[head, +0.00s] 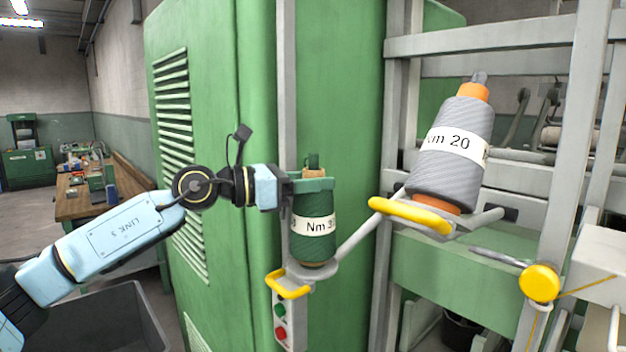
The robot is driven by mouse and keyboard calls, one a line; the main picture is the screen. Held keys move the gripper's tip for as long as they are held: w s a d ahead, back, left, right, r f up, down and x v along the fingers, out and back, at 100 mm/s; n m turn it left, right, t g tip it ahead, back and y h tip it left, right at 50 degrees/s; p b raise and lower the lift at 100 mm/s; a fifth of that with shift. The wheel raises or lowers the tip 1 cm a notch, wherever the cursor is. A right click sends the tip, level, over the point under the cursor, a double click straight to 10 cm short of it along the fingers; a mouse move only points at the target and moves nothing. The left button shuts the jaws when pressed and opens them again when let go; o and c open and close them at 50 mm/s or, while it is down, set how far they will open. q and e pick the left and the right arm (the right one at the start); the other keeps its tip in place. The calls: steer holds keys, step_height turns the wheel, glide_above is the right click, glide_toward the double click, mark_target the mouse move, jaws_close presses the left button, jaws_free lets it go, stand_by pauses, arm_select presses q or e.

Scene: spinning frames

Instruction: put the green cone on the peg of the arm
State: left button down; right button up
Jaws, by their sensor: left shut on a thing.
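The green cone (313,244) is a dark green yarn cone with a white band reading "Nm 3", partly cut off. It stands about upright on or just over the round holder at the end of the grey arm (355,238). My right gripper is not in view.
A grey cone (452,150) marked "Nm 20" sits tilted on another holder at right, with a yellow handle (411,215). Another yellow handle (288,285) is below the green cone. The green machine cabinet (215,130) stands close behind. A dark bin (105,318) is at lower left.

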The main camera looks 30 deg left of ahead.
arm_select(q)
steer(key=shift+f, duration=0.2)
steer(key=c, duration=0.9)
jaws_free()
steer(key=shift+o, duration=0.3)
steer(key=shift+f, duration=0.15)
steer(key=b+v, duration=1)
steer(key=v, duration=0.3)
steer(key=shift+b, duration=0.35)
